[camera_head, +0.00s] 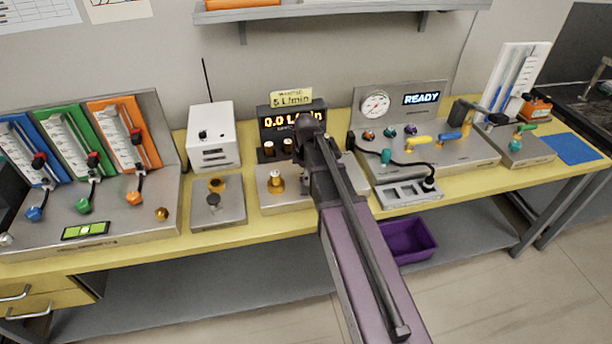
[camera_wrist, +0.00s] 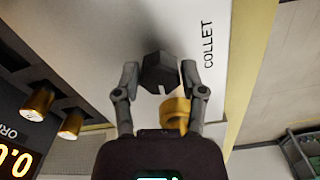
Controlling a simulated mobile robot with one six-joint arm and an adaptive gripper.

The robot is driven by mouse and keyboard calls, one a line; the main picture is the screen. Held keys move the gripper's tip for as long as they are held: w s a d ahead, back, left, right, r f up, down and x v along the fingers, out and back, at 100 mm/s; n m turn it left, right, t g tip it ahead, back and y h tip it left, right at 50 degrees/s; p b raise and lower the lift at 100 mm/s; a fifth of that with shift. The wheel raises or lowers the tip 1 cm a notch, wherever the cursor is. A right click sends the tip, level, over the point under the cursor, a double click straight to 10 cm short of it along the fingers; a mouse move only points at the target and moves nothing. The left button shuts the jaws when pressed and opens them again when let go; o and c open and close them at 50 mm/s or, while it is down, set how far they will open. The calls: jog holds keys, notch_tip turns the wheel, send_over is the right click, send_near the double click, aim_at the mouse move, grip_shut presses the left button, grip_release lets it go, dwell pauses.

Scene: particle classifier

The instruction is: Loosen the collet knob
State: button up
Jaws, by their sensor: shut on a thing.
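The collet knob (camera_wrist: 158,66), a dark grey faceted piece, sits in the wrist view on a pale panel beside the printed word COLLET. My gripper (camera_wrist: 161,78) has one finger on each side of it and is shut on it. A gold-coloured part (camera_wrist: 175,110) shows between the fingers, partly hidden by the right finger and the gripper body. In the head view my own arm covers the knob and most of my gripper.
A display box (camera_head: 291,122) reading 0.0 L/min stands behind the arm. A brass fitting (camera_head: 276,183) stands left of it. A gauge panel (camera_head: 400,105) with a READY screen and black cable is close on the right. A purple bin (camera_head: 410,240) is below.

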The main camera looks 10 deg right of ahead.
jog(key=shift+s, duration=0.1)
jog(key=o, duration=1.2)
jog(key=shift+c, duration=0.2)
jog(key=shift+m, duration=0.5)
